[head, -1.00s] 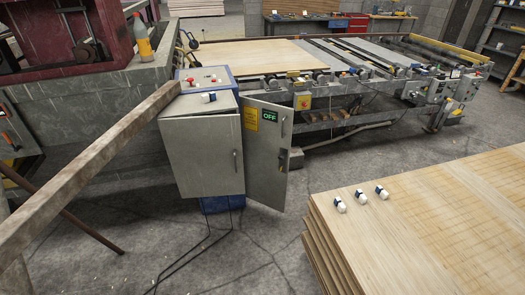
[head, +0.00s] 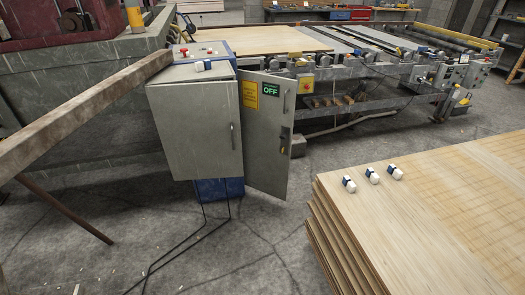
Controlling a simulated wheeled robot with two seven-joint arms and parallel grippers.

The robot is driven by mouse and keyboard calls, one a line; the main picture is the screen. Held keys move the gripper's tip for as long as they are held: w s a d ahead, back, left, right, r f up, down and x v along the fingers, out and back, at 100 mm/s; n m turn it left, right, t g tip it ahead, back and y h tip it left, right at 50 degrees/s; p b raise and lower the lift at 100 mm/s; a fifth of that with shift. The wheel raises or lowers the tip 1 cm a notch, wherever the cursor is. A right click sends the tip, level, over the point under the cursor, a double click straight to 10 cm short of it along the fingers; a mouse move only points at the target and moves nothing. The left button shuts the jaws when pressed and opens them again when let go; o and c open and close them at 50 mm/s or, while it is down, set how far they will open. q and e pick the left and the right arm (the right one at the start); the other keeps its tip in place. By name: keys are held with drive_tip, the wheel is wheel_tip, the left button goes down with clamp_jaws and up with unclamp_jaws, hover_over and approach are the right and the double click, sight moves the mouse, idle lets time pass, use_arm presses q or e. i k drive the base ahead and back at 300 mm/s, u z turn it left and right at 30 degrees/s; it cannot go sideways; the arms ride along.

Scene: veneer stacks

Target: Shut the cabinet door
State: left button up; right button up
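The grey metal cabinet (head: 214,191) with blue sides stands left of centre in the head view. Its left door (head: 195,130) has a vertical handle near its right edge and stands out toward me. Its right door (head: 268,150) is swung out to the right and shows a yellow label and a green OFF sign. I cannot tell how far each door stands from the frame. The cabinet's inside is hidden behind the doors. Neither of my grippers is in view.
A stack of veneer sheets (head: 430,205) with several small white-and-blue items fills the lower right. A long wooden beam (head: 75,115) crosses at the left. A roller conveyor (head: 370,75) stands behind. Concrete floor is open before the cabinet, with black cables (head: 185,245) on it.

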sight(267, 103)
drive_tip(key=u, duration=0.55)
drive_tip(key=k, duration=0.65)
drive_tip(key=u, duration=0.6)
drive_tip(key=i, duration=1.1)
drive_tip(key=z, duration=0.85)
drive_tip(key=i, duration=1.1)
drive_tip(key=z, duration=1.3)
drive_tip(key=i, duration=0.25)
drive_tip(key=z, duration=0.15)
